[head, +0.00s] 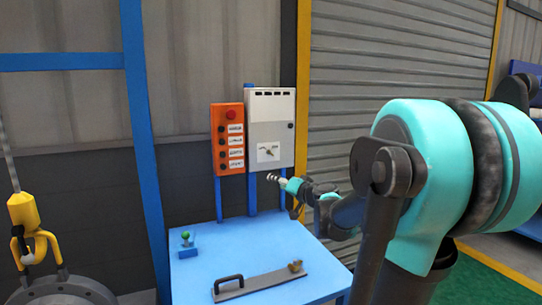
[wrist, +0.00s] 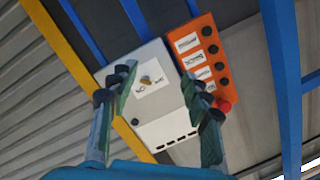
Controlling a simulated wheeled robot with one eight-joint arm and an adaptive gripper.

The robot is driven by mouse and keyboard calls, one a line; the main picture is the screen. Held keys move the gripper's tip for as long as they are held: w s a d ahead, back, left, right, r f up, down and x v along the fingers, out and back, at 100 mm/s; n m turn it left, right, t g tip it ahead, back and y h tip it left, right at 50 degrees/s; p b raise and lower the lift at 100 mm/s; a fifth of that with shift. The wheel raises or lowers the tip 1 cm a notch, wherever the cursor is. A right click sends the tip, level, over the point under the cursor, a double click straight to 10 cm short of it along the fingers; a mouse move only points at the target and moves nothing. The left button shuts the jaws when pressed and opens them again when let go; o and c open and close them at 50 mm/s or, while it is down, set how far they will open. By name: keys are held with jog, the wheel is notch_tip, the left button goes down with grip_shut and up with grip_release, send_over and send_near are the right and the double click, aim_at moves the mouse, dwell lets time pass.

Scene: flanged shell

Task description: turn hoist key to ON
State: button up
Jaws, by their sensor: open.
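A grey control cabinet (head: 271,110) hangs beside an orange button panel (head: 228,138). On the cabinet's lower front is a white plate (head: 268,152) with a small switch or key; in the wrist view it looks brass (wrist: 146,79). It may be the hoist key, but I cannot read the lettering. My gripper (head: 279,181) is in front of and below the cabinet. In the wrist view my gripper (wrist: 158,88) is open and empty, with the plate seen between its fingers, apart from them. The wrist view is rotated.
The orange panel has a red button (head: 231,114) and several dark knobs with labels. Below is a blue table (head: 196,270) with a green-topped knob (head: 186,238) and a grey bar with a black handle (head: 229,284). A yellow hoist hook (head: 26,215) hangs at left. A blue post (head: 146,140) stands nearby.

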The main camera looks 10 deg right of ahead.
jog(key=w+d+r+m+t+h, duration=0.2)
jog(key=w+d+r+m, duration=0.1)
jog(key=w+d+r, duration=0.15)
jog(key=x, duration=1.1)
jog(key=r+x, duration=0.1)
jog(key=x, duration=0.5)
jog(key=shift+a, duration=0.15)
grip_shut()
